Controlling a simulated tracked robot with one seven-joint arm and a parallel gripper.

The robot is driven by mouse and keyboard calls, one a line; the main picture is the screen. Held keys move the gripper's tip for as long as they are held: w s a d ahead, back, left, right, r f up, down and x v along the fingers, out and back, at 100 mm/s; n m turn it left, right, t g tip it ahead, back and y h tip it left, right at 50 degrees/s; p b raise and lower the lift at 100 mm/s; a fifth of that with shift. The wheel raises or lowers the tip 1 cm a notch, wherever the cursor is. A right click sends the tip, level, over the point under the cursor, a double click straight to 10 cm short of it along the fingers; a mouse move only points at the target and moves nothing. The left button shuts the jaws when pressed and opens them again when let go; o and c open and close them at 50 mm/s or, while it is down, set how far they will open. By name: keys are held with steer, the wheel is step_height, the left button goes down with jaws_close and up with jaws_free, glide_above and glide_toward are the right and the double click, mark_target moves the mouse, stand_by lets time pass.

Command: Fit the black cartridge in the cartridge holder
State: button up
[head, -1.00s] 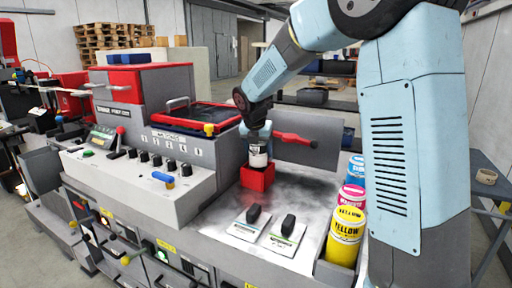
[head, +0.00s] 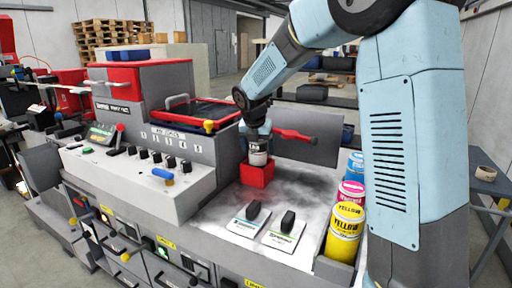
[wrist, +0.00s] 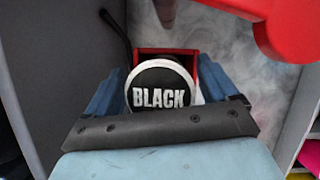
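The black cartridge (head: 258,158) is a white can with a black cap marked BLACK, which also shows in the wrist view (wrist: 158,97). The red cartridge holder (head: 257,174) stands on the machine's grey top, directly below the cartridge. In the wrist view the holder's red walls (wrist: 208,76) show behind and to the right of the can. My gripper (head: 258,142) points down, its blue fingers on both sides of the can, shut on it. The can's lower end is at the holder's mouth and looks upright; how deep it sits is hidden.
A red handle (head: 294,135) sticks out close to the right of my gripper. Yellow (head: 344,232), magenta (head: 350,192) and cyan cans stand in a rack at right. Two cards with black knobs (head: 252,211) lie in front. A grey panel (head: 310,140) stands behind the holder.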

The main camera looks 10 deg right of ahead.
steer(key=shift+o, duration=0.9)
steer(key=v, duration=1.3)
steer(key=s+d+r+m, duration=0.2)
steer(key=s+d+m, duration=0.9)
steer(key=s+m, duration=0.4)
steer(key=s+d+f+m, duration=0.1)
steer(key=s+f+m, duration=0.1)
steer(key=s+m, duration=0.3)
steer(key=s+d+f+m+t+y, duration=0.1)
steer(key=s+d+f+m, duration=0.1)
steer(key=s+m, duration=0.4)
steer(key=s+d+f+m, duration=0.2)
steer(key=s+m, duration=0.3)
steer(key=shift+s+m+y, duration=0.3)
steer(key=shift+y, duration=0.1)
